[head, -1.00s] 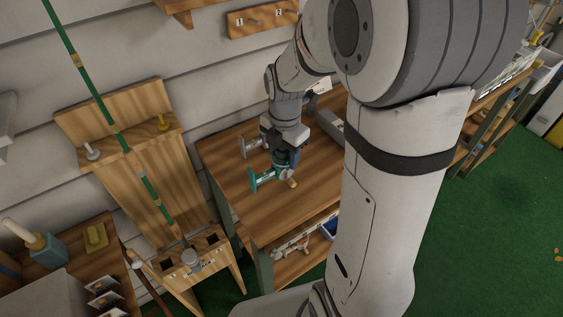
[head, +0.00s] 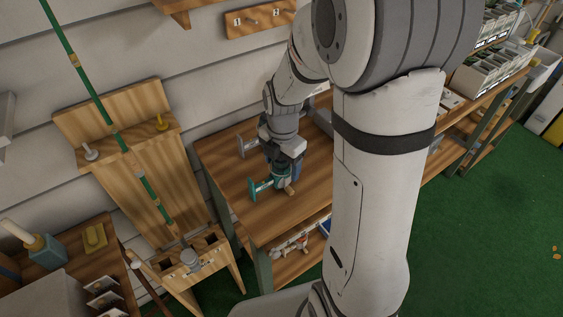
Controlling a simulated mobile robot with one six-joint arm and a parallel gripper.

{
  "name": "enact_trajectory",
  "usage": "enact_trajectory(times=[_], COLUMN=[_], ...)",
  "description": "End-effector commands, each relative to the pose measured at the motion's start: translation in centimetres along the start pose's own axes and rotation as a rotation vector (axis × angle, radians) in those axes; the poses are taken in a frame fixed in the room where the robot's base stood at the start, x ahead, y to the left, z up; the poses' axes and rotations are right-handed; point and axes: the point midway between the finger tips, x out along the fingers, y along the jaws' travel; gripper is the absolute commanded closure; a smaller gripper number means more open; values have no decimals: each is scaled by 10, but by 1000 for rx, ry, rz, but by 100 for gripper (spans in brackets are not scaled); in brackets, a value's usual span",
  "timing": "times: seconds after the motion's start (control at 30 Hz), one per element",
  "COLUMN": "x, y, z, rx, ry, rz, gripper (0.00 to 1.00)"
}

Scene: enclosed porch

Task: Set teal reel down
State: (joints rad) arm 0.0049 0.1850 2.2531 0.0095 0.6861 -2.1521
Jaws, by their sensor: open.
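The teal reel (head: 261,188) is on the wooden workbench top (head: 238,205) near its left end, with a tan handle knob on its right side. My gripper (head: 281,168) points down just behind and above the reel. It is open, and its fingers are largely hidden, so I cannot tell whether they still touch the reel. A grey reel-like piece (head: 246,147) stands on the bench behind and to the left of the teal reel.
A wooden rod rack (head: 135,180) holds a green fishing rod (head: 146,185) left of the bench. A wall board with numbered pegs (head: 262,18) hangs behind. Bare bench top lies in front of the reel. My arm blocks the bench's middle.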

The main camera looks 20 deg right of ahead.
Motion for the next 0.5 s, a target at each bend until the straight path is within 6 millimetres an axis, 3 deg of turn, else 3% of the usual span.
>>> enact_trajectory(times=[0.27,0.5], x=[-8,-55], y=[1,2], z=[0,0], rx=[-1,-1], ry=[-1,-4], rz=[2,6], gripper=[28,28])
